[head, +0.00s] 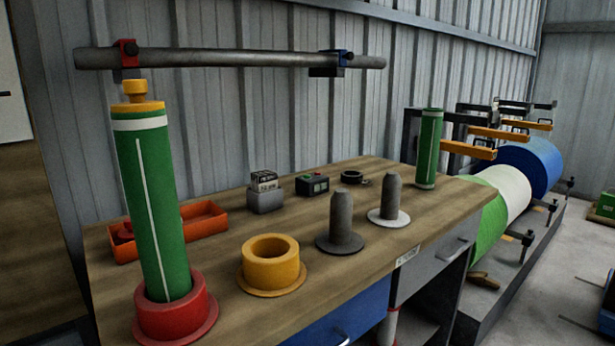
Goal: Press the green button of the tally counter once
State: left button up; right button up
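The tally counter (312,186) is a small dark box with a display on its front. It sits toward the back of the wooden workbench (225,262), between a small grey box and a black ring. Its green button (307,177) shows on top at the left, beside a red spot on the top. Neither of my grippers is in the head view, so their state does not show.
A green roll (155,200) stands in a red flanged holder (175,308) at front left. A yellow ring (271,262), a dark grey peg (339,222) and a light-based peg (388,200) stand before the counter. The grey box (265,199) and black ring (352,177) flank it.

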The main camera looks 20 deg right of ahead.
jog(key=shift+s+f, duration=0.15)
jog(key=shift+s, duration=0.2)
grip_shut()
jog(key=shift+s+a+f, duration=0.1)
jog(key=shift+s+a, duration=0.05)
jog(key=shift+a, duration=0.05)
jog(key=shift+w, duration=0.2)
jog(key=shift+w+d+r, duration=0.1)
jog(key=shift+w+r, duration=0.2)
jog(key=shift+w, duration=0.05)
jog(key=shift+s, duration=0.15)
